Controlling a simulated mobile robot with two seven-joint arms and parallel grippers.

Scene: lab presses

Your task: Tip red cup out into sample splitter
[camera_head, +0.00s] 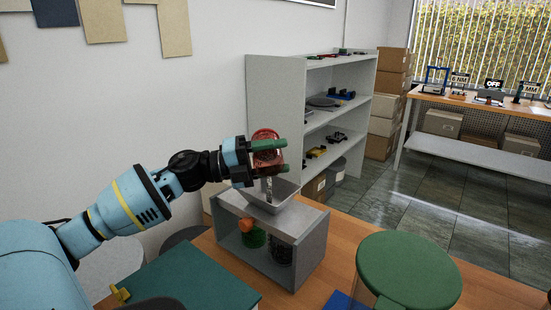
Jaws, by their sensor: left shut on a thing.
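The red cup (267,137) is held by my left gripper (279,157), whose green-tipped fingers are shut on it. The cup looks tipped and is above the grey hopper of the sample splitter (312,240). A thin pale streak shows between the cup and the hopper; I cannot tell whether it is falling material. Under the splitter's top stand a green container (254,238) and a dark container (281,251), with an orange part (247,226) near the green one. My right gripper is not in view.
The splitter stands on a wooden table (335,228). A round green stool-like top (408,270) is at the right, and a dark teal panel (190,281) at the front left. A grey shelf (277,95) stands behind. The floor to the right is open.

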